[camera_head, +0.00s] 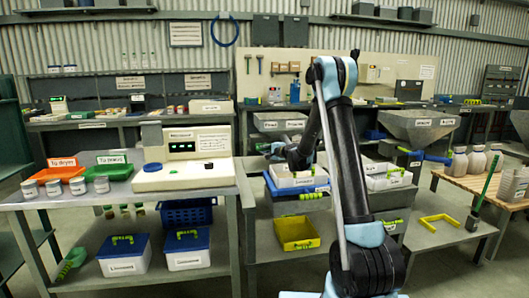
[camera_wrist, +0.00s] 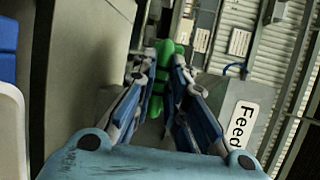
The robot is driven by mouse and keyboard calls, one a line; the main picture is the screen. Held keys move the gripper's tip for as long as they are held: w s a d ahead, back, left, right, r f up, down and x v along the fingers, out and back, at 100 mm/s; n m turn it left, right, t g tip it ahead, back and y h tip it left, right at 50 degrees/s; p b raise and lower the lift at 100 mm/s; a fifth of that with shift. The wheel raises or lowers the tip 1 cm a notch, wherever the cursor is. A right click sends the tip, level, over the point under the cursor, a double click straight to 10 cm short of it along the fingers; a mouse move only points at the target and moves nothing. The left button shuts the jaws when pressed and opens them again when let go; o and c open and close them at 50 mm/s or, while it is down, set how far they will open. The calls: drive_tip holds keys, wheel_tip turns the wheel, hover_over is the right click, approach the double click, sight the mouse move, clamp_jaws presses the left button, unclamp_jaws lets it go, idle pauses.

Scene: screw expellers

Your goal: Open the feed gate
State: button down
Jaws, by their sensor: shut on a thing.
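My gripper (camera_wrist: 163,75) is shut on a green handle (camera_wrist: 158,85) in the wrist view, with one blue-and-black finger on either side of it. The fingers hide part of the handle. A white label reading "Feed" (camera_wrist: 239,125) is on a grey surface to the right of the handle. How far the gate stands open cannot be told.
White boxes (camera_head: 298,178) and a blue tray (camera_head: 312,190) lie close below my arm. A cream machine (camera_head: 184,165) stands on the left bench. Another grey hopper (camera_head: 420,126) with a blue handle (camera_head: 427,156) is at the right.

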drive_tip(key=c, duration=1.6)
unclamp_jaws()
drive_tip(key=shift+f, duration=0.15)
drive_tip(key=v, duration=1.2)
